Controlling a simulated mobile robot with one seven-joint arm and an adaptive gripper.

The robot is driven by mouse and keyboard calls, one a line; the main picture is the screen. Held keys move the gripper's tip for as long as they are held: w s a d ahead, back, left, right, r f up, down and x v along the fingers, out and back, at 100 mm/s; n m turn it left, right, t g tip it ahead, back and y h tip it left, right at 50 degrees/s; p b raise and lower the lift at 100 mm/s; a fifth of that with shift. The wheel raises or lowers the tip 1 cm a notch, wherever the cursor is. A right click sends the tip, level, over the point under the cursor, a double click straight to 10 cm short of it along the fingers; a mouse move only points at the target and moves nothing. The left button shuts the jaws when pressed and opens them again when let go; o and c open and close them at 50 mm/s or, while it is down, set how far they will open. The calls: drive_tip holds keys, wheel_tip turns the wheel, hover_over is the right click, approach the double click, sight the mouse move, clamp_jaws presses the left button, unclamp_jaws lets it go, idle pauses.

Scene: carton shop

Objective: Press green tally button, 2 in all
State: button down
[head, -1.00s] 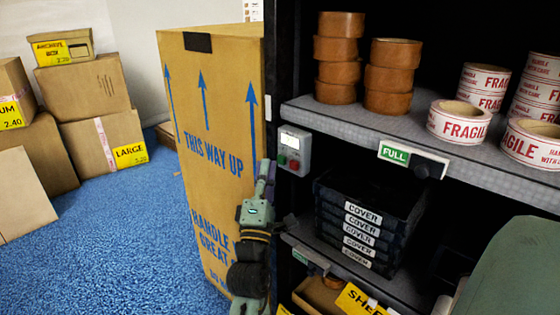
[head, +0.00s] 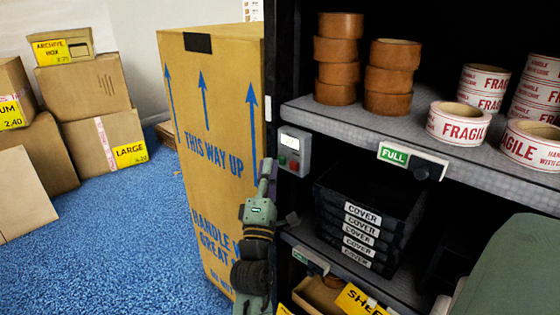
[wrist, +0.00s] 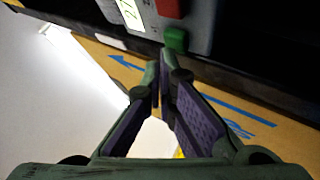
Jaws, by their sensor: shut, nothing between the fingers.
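In the wrist view the green button (wrist: 175,40) juts from the box's lower edge, beside the red button (wrist: 168,8). The display (wrist: 130,13) is partly cut off and its number is hard to read. My gripper (head: 268,168) is shut and empty, just left of the box. In the wrist view its fingertips (wrist: 160,68) point at the green button, very close; I cannot tell whether they touch.
A tall "THIS WAY UP" carton (head: 215,130) stands behind my gripper. The shelf (head: 360,118) holds tape rolls (head: 388,80), with black COVER trays (head: 362,215) below. Cartons (head: 95,105) stand at the left; blue floor (head: 120,225) is open between.

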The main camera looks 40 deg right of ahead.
drive_tip(key=shift+d+p, duration=0.3)
drive_tip(key=shift+d, duration=0.2)
idle(0.4)
drive_tip(key=shift+a, duration=0.1)
drive_tip(key=shift+a+b, duration=0.3)
drive_tip(key=shift+a, duration=0.5)
drive_tip(key=a, duration=0.1)
drive_tip(key=a+b, duration=0.1)
drive_tip(key=a, duration=0.1)
drive_tip(key=a+b, duration=0.1)
drive_tip(key=a, duration=0.1)
drive_tip(key=shift+s, duration=0.25)
idle(0.9)
